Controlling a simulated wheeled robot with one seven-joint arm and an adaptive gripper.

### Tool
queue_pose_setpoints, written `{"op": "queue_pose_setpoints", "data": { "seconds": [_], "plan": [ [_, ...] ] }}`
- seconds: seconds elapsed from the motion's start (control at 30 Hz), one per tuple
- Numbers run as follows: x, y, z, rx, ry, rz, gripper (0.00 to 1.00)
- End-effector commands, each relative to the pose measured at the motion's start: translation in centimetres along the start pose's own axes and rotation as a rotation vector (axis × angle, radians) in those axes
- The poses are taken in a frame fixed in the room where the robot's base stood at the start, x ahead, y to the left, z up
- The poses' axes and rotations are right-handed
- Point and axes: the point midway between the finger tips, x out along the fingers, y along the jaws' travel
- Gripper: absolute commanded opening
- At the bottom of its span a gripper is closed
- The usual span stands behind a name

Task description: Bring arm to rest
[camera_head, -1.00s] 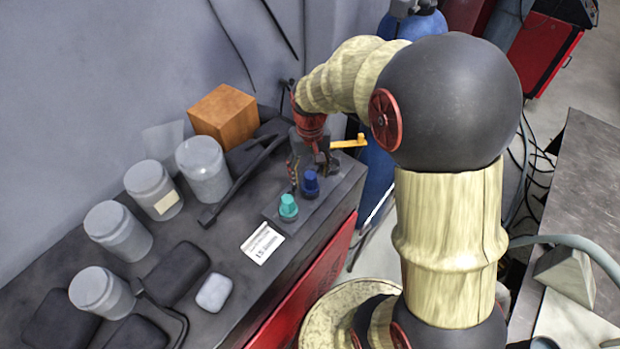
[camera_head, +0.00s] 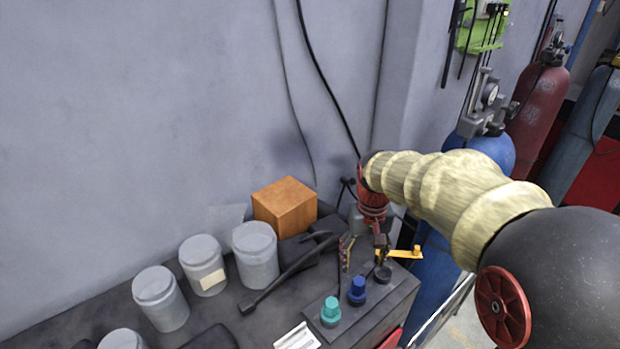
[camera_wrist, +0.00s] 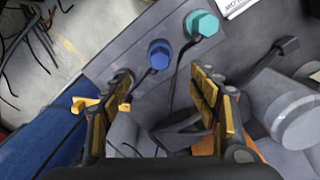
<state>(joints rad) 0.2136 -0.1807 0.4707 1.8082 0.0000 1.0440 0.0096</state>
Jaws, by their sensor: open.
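My gripper (camera_head: 363,262) is at the far right end of the dark bench top (camera_head: 240,318), pointing down, beside a flat strip with coloured knobs. In the wrist view my gripper (camera_wrist: 165,100) has its two yellow-padded fingers wide apart, with nothing between them. A blue knob (camera_wrist: 159,54) and a teal knob (camera_wrist: 201,23) lie just beyond the fingertips. In the head view the teal knob (camera_head: 330,312) and blue knob (camera_head: 357,291) stand on the strip in front of my gripper.
An orange-brown box (camera_head: 285,207) stands left of my gripper against the wall. Several grey lidded jars (camera_head: 255,255) line the bench to the left. A black bar tool (camera_head: 290,274) lies between. A yellow lever (camera_head: 404,252) sticks out at right. A blue gas cylinder (camera_head: 482,155) stands behind my arm.

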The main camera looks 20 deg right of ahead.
Motion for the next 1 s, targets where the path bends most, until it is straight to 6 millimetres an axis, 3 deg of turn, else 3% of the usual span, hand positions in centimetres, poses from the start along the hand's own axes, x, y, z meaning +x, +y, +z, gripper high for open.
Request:
{"op": "queue_pose_setpoints", "data": {
  "seconds": [0.17,0.37,0.7,1.0],
  "plan": [
    [1.0,0.0,0.7,-0.002,-0.003,0.0,0.61],
    [1.7,-0.6,5.0,-0.022,0.044,-0.001,0.61],
    [4.7,-3.0,13.0,-0.11,0.246,-0.014,0.61],
    [7.9,-4.6,17.6,-0.184,0.421,-0.039,0.61]
  ]
}}
